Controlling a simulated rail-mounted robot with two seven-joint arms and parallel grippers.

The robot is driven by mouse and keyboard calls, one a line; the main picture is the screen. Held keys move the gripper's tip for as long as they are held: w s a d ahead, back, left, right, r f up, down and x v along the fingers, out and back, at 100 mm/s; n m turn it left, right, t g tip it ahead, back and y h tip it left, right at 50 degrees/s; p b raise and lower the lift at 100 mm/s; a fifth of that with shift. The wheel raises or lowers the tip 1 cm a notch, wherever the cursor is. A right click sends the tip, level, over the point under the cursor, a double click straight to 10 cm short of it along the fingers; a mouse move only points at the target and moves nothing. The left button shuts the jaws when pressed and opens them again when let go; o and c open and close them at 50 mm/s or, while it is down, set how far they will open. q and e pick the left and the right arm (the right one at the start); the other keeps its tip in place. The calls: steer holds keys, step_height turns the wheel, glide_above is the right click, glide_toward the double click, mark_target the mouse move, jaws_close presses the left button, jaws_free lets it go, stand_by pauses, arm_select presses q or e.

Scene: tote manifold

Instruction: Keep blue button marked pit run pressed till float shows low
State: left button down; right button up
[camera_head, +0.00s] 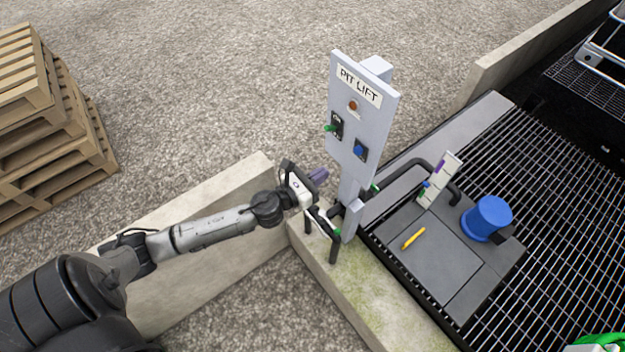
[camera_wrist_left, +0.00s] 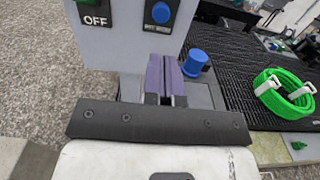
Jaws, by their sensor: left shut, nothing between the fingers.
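The grey panel (camera_head: 378,105), headed PIT LIFT, stands upright on a post. Its blue button (camera_head: 360,150) sits at the lower right; in the left wrist view the blue button (camera_wrist_left: 161,12) is above the fingers, with a small label under it too blurred to read. My left gripper (camera_head: 319,175) is shut and empty, its purple fingertips (camera_wrist_left: 164,76) below and left of the button, apart from it. A white upright gauge board (camera_head: 438,180) with a purple mark near its top and a blue piece lower down stands behind the post; its reading is not legible. My right gripper is out of view.
A green-handled switch (camera_head: 334,127) and a reddish lamp (camera_head: 353,106) share the panel. Black pipes and a concrete curb (camera_head: 350,283) lie near my left gripper. A blue cylinder (camera_head: 487,217) and a yellow object (camera_head: 413,238) rest on grey plates beside black grating. Pallets (camera_head: 50,130) stand left.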

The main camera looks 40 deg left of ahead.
arm_select(q)
steer(key=shift+s+a, duration=0.2)
steer(key=shift+s, duration=1)
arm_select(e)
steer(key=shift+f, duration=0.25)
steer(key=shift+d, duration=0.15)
